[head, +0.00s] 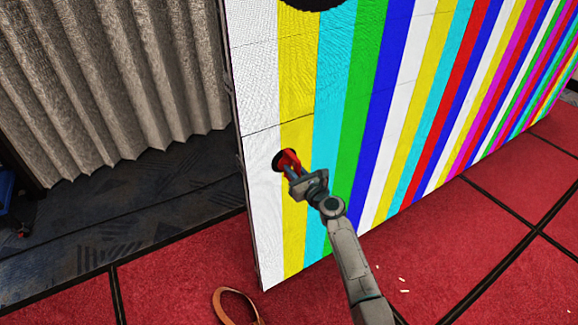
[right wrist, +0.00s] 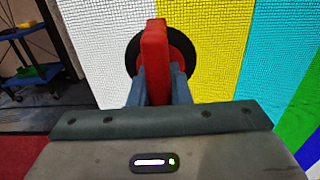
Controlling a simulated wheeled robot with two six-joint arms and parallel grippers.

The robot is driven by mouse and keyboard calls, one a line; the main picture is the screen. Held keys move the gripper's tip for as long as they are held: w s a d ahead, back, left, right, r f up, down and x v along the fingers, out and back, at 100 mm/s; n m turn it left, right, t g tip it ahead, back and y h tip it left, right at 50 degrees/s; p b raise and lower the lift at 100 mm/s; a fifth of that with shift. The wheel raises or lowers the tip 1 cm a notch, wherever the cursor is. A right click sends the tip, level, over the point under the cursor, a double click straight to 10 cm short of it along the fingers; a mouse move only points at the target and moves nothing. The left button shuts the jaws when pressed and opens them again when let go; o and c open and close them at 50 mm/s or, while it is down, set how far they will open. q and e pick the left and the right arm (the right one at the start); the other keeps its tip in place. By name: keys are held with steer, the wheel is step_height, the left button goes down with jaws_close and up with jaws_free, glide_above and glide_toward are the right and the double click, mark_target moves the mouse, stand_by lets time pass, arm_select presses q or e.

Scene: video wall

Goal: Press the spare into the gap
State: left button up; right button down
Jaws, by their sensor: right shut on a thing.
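My right gripper (head: 292,166) is shut on the red handle of a suction tool (right wrist: 154,50). The tool's round black cup (right wrist: 190,62) lies against, or very close to, the lower left of the striped video wall (head: 338,110), where white and yellow stripes meet. Thin dark seams divide the wall into panels. I cannot tell a separate spare panel from the wall, and no open gap is clear in either view. Cup and gripper hide part of the surface. My left gripper is not in view.
A dark rounded shape (head: 312,3) cuts the top edge. A pleated grey curtain (head: 110,80) hangs at the left. Red carpet (head: 180,265) spreads in front, with a brown loop (head: 236,296) and small pale bits (head: 403,285). A blue cart (right wrist: 25,48) stands at the left.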

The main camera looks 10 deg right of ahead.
mark_target(299, 175)
steer(key=shift+p+v, duration=0.75)
steer(key=shift+v, duration=2.2)
steer(key=c, duration=2.1)
jaws_free()
jaws_close()
steer(key=shift+s, duration=0.1)
